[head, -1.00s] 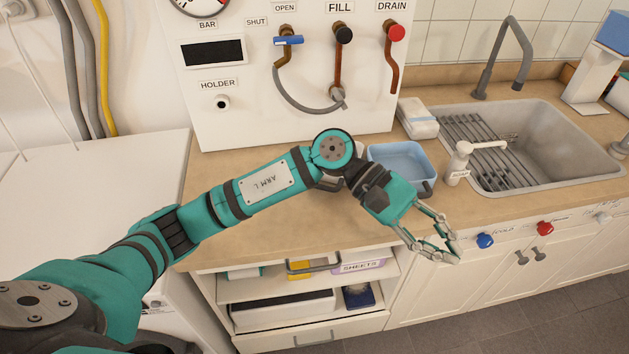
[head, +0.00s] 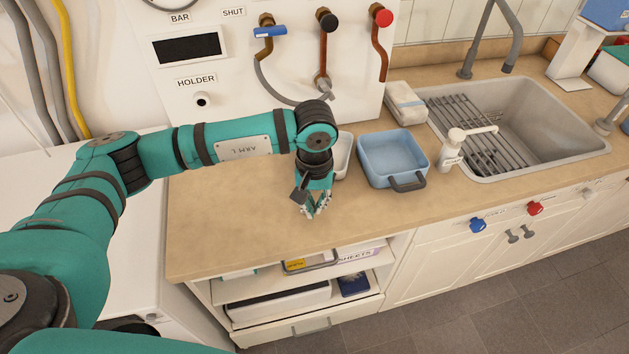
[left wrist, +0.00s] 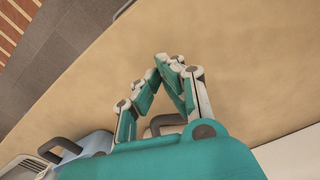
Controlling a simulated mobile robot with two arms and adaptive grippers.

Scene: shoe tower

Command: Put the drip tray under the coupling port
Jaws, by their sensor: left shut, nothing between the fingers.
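A blue tray (head: 393,152) with a dark handle stands on the counter. A white tray (head: 343,158) stands just left of it, mostly hidden behind my left arm. I cannot tell which is the drip tray. My left gripper (head: 316,208) points down over the counter in front of the white tray, shut and empty. In the left wrist view the fingertips (left wrist: 170,62) meet, with the blue tray (left wrist: 92,145) at the lower left.
A folded cloth (head: 405,102), a white dispenser (head: 453,150) and the sink (head: 560,135) lie to the right. A holder (head: 202,99) sits on the panel. The counter (head: 230,220) is clear at the left. Open shelves (head: 280,290) are below it.

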